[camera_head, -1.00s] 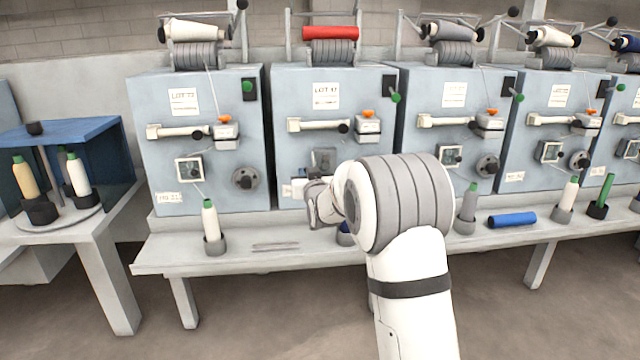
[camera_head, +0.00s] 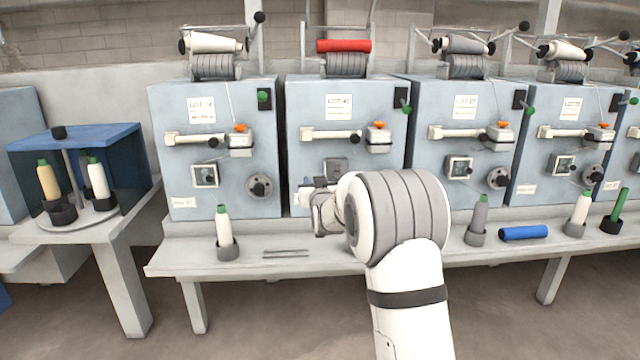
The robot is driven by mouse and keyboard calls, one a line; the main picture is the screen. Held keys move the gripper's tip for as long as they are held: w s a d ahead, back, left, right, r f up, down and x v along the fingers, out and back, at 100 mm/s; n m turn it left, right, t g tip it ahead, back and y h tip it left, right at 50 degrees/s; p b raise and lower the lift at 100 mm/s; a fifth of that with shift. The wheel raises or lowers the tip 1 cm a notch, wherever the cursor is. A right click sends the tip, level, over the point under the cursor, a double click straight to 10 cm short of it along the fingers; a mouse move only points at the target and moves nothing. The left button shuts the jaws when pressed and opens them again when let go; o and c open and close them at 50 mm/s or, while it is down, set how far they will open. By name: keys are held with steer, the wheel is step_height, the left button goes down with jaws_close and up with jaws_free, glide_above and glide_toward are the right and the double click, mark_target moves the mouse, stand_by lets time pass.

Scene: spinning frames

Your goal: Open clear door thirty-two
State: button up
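The second machine from the left (camera_head: 307,110) has a white card reading about "LOT 47" and a red roll on top. A small square window or door (camera_head: 335,168) sits low on its front, partly behind my arm. I cannot read a number thirty-two; the machine's lower left plate is mostly hidden. My gripper (camera_head: 312,186) is in front of this machine's lower left front, left of the small window. Its fingers are small and partly hidden by my wrist, so I cannot tell whether they are open or touching anything.
Similar machines stand either side; the left one has a framed square window (camera_head: 205,176) and a dark knob (camera_head: 259,186). On the shelf (camera_head: 180,258) are a white bobbin (camera_head: 223,228), thin rods (camera_head: 286,253) and a blue roll (camera_head: 523,233). A blue-topped stand (camera_head: 75,139) holds bobbins at left.

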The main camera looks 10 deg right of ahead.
steer(key=shift+r, duration=0.2)
steer(key=s+p, duration=0.2)
steer(key=s, duration=0.5)
steer(key=shift+s+f, duration=0.2)
steer(key=shift+s, duration=0.2)
steer(key=shift+c, duration=0.5)
